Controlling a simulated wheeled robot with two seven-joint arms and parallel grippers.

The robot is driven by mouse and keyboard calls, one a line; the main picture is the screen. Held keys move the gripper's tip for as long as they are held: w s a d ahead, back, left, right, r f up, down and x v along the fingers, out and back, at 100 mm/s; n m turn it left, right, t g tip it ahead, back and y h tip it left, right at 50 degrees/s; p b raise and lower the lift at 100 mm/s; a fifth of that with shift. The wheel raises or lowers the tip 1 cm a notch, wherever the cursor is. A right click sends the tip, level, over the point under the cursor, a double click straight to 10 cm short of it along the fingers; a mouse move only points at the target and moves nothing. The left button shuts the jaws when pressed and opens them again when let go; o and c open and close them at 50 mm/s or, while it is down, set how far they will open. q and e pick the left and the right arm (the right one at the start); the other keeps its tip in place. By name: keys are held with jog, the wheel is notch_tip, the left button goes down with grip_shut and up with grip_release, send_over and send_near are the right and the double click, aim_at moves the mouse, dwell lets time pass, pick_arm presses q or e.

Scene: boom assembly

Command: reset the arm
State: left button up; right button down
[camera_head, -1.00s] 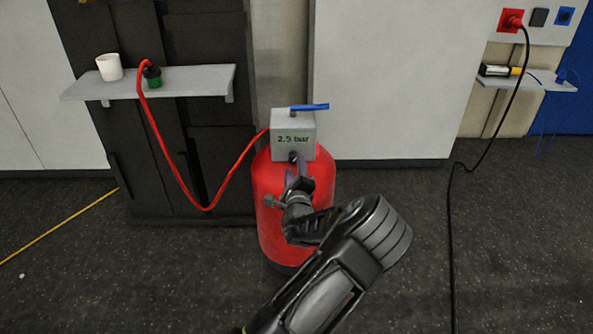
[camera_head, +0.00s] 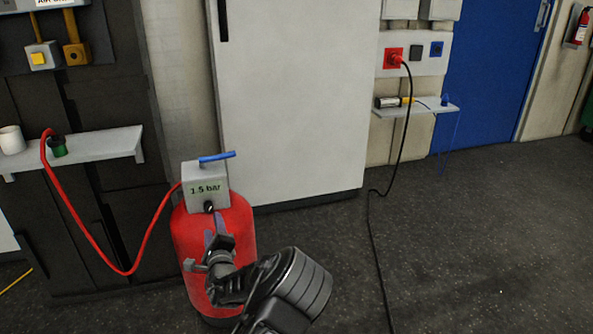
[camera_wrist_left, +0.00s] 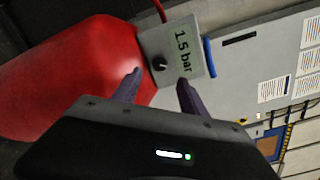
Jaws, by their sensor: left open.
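My left arm reaches in from the bottom of the head view. Its gripper (camera_head: 215,239) is in front of the red tank (camera_head: 190,245), just below the grey regulator box (camera_head: 206,178). The box reads "1.5 bar" and has a black knob (camera_head: 209,206) and a blue lever (camera_head: 217,156) on top. In the left wrist view the two fingers of the gripper (camera_wrist_left: 160,84) are apart, with the knob (camera_wrist_left: 159,63) showing beyond the gap between them. Nothing is held. Whether a fingertip touches the box or tank is unclear. My right gripper is not in view.
A red hose (camera_head: 103,262) hangs from the box to a green-and-black fitting (camera_head: 57,147) on the left shelf (camera_head: 105,146), beside a white cup (camera_head: 11,139). A black cable (camera_head: 379,233) runs from a red plug to the floor. The floor at right is clear.

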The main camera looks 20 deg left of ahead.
pick_arm(q)
jog(key=s+d+f+n+g+h, duration=0.2)
jog(key=s+f+n, duration=0.2)
jog(key=f, duration=0.4)
jog(key=s+d+f+n+g+h, duration=0.1)
jog(key=s+d+f+n+g, duration=0.15)
jog(key=f+n, duration=0.35)
jog(key=s+d+f+n+g+h, duration=0.5)
jog(key=s+d+f+g, duration=0.1)
jog(key=s+d+f, duration=1.05)
jog(key=s+d+r+n+g+h, duration=0.15)
jog(key=s+d+h, duration=0.25)
jog(key=s+d, duration=0.5)
jog(key=s+d+r+n+g+h, duration=0.1)
jog(key=s+d+r+h, duration=0.3)
jog(key=d, duration=0.9)
notch_tip(320, 180, up, 22)
jog(key=p, duration=2.3)
jog(key=shift+s+d+n+p, duration=0.3)
jog(key=shift+d+n+p, duration=0.05)
jog(key=shift+n+p, duration=0.1)
